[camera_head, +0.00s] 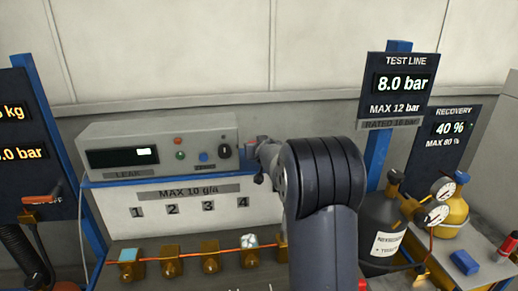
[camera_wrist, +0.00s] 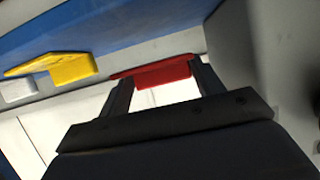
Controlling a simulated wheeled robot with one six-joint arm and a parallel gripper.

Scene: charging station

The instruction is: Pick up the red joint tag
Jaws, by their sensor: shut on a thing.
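The red joint tag (camera_wrist: 152,76) is a flat red piece between the two dark fingers of my gripper (camera_wrist: 163,80) in the wrist view. My gripper is shut on it, just by the edge of a blue shelf (camera_wrist: 130,25). In the head view my gripper (camera_head: 262,154) is at the right end of the leak tester, partly hidden by my dark arm. Only a small reddish patch shows by it there, and I cannot tell if that is the tag.
A yellow tag (camera_wrist: 66,68) and a white tag (camera_wrist: 18,90) are left of the red one. The grey leak tester (camera_head: 158,146) stands above a numbered panel (camera_head: 185,202). Brass fittings (camera_head: 171,262) line the bench below. A dark cylinder (camera_head: 378,225) stands at right.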

